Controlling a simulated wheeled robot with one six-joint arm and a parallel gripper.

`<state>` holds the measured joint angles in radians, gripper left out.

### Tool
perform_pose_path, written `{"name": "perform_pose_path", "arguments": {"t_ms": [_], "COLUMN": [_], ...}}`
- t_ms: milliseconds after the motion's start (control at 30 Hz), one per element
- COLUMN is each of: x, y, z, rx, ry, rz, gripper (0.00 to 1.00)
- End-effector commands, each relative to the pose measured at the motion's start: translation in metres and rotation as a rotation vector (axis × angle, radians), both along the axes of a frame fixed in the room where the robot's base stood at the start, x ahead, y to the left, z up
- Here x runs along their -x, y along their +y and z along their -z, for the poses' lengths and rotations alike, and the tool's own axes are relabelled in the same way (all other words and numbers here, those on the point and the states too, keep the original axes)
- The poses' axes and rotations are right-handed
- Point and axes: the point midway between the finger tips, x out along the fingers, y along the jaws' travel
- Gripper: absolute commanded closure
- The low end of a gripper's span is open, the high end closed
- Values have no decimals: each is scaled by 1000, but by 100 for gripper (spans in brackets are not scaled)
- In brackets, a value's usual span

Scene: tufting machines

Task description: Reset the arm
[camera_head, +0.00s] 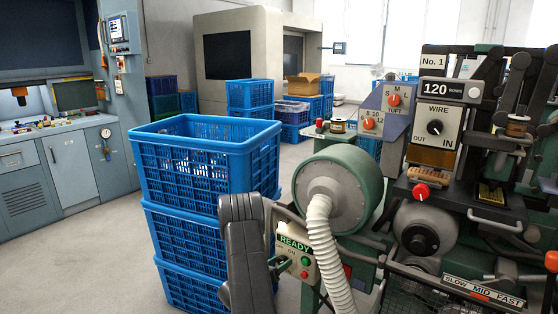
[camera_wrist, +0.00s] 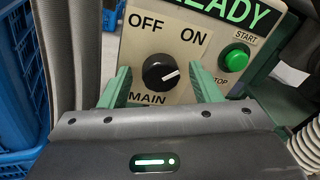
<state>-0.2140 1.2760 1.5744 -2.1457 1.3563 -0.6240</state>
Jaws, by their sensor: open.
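My gripper (camera_wrist: 159,70) is open in the wrist view, its two green fingers apart on either side of the black MAIN knob (camera_wrist: 156,73). I cannot tell whether the fingers touch the knob. The knob's white mark points right and slightly up, on the ON side. The control panel (camera_wrist: 184,28) carries a READY sign and a lit green START button (camera_wrist: 235,58). In the head view the same panel (camera_head: 299,267) sits low on the machine, and my arm stands just left of it, hiding the knob there.
Stacked blue crates (camera_head: 190,175) stand close left of my arm. A white ribbed hose (camera_head: 322,245) hangs just right of the panel. The tufting machine (camera_head: 420,220), with dials and levers, fills the right side. Open floor (camera_head: 80,255) lies at the left.

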Motion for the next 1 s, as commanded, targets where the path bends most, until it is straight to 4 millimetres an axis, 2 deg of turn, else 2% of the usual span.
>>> {"name": "perform_pose_path", "arguments": {"t_ms": [33, 500, 1000], "x": [0, 0, 0], "y": [0, 0, 0], "z": [-4, -2, 2], "rx": [27, 268, 324], "ry": [21, 196, 236], "rz": [0, 0, 0], "gripper": [43, 43, 43]}}
